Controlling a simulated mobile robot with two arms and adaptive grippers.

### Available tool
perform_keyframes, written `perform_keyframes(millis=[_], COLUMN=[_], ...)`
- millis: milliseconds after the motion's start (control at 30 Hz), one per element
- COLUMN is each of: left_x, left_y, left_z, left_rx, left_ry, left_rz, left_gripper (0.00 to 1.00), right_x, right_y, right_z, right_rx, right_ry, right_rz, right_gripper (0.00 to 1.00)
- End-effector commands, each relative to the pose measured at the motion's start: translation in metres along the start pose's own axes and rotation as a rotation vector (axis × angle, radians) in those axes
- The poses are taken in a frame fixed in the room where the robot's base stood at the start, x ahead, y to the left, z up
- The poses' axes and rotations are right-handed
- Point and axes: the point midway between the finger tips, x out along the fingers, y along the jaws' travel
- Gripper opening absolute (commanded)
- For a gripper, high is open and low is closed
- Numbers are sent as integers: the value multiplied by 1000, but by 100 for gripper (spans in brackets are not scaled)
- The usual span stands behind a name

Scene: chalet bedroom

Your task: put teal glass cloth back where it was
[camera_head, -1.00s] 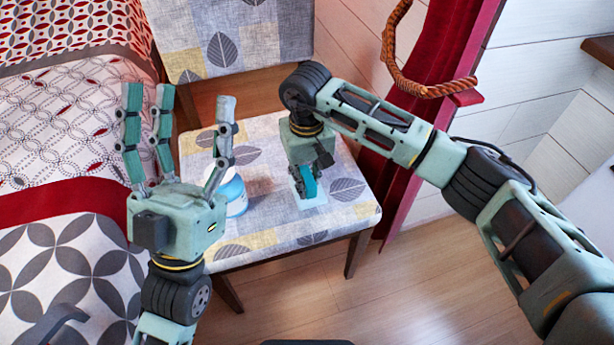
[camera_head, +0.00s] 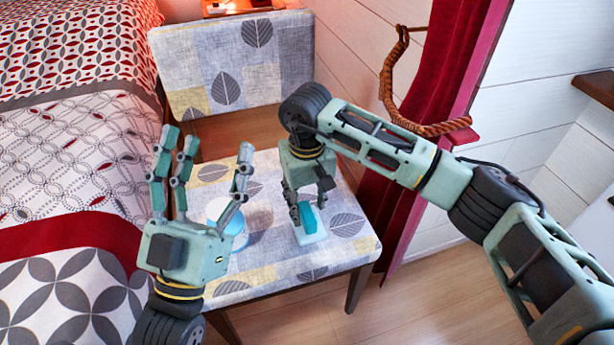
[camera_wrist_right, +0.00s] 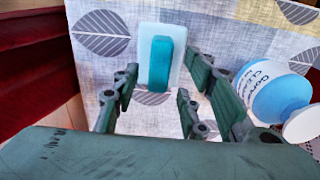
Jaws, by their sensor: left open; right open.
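The teal glass cloth (camera_head: 309,219) looks like a thick teal bar on a pale, rounded rectangular base, and lies on the patterned chair seat (camera_head: 335,262). It also shows in the right wrist view (camera_wrist_right: 161,62), where the pale base lies flat on the fabric. My right gripper (camera_head: 306,212) is open just above it, pointing down. In the right wrist view its fingers (camera_wrist_right: 165,80) are spread on both sides, apart from the cloth. My left gripper (camera_head: 209,150) is open and empty, fingers up, at the left side of the chair.
A blue and white labelled bottle (camera_wrist_right: 275,92) stands on the seat beside the cloth, partly hidden behind my left gripper in the head view (camera_head: 228,215). A bed (camera_head: 75,150) is at the left. A red curtain (camera_head: 425,100) hangs close to my right arm.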

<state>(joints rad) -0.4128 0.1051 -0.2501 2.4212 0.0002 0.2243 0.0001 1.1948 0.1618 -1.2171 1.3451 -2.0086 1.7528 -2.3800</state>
Motion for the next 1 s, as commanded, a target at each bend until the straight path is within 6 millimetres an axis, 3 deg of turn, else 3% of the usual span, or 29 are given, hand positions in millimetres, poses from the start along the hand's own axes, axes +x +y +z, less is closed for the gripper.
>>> perform_keyframes(millis=[200,500,1000], left_x=[-4,-22,-27], left_y=[-6,-12,-13], left_z=[43,85,94], left_rx=[10,17,19], left_ry=[-235,-461,-507], left_rz=[-10,-22,-24], left_gripper=[66,66,66], right_x=[-41,-75,-81], right_y=[1,0,0], right_z=[-1,0,0], right_rx=[0,-1,0], right_ry=[2,1,-1], right_rz=[2,1,0], right_gripper=[40,40,40])
